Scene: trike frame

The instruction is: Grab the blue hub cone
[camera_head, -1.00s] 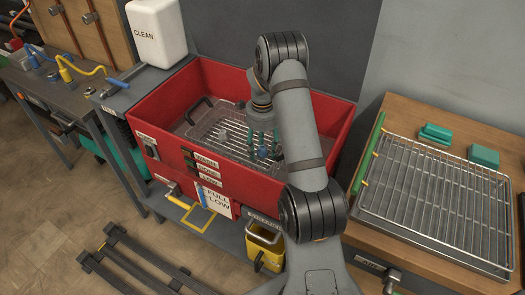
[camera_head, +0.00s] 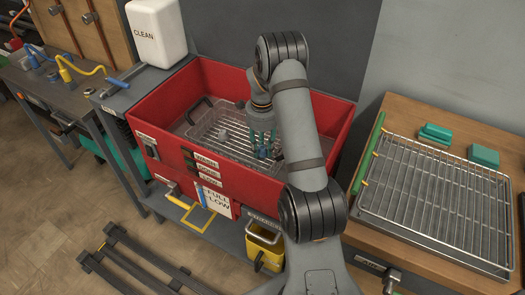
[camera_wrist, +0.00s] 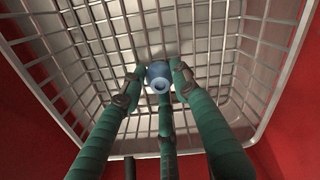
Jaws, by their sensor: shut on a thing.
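The blue hub cone (camera_wrist: 158,76) is between the green fingertips of my gripper (camera_wrist: 156,82) in the wrist view. Its round end with a hole faces the camera. My gripper is shut on it, with fingers on its left, right and near sides. In the head view, my gripper (camera_head: 263,148) points down inside the red washing tank, over the wire basket (camera_head: 205,132). The cone shows there only as a small blue patch (camera_head: 263,153) between the fingertips. I cannot tell whether it still touches the basket floor.
The red tank's walls (camera_head: 335,122) stand around my gripper, and the basket's rim (camera_wrist: 285,70) encloses the fingers. A wire rack (camera_head: 440,195) lies on the wooden bench at right. A white CLEAN container (camera_head: 156,32) stands behind the tank at left.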

